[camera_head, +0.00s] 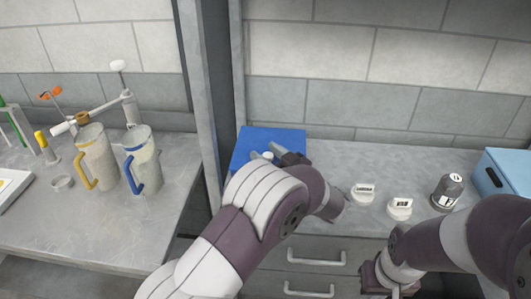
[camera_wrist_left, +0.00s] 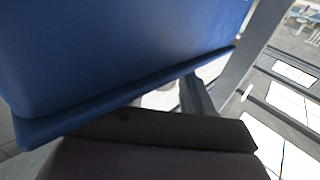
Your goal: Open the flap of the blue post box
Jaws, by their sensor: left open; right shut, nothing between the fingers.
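The blue post box (camera_head: 272,137) stands on the grey counter against the wall, just right of the metal post. My left gripper (camera_head: 275,156) is at its near side, and my left arm covers much of its front. In the left wrist view a large blue face of the box (camera_wrist_left: 130,45) with a lip along its lower edge fills the upper left. My left gripper (camera_wrist_left: 190,115) is open, close under that lip; whether a finger touches it is unclear. The flap itself cannot be told apart. My right wrist is at the bottom right of the head view; its fingertips do not show.
A lighter blue box (camera_head: 508,172) stands at the far right of the counter. Two white labelled pieces (camera_head: 364,193) and a dark grey bottle (camera_head: 447,190) stand between. The left table holds two jugs (camera_head: 141,165) and a small stand. Drawers (camera_head: 315,257) are below the counter.

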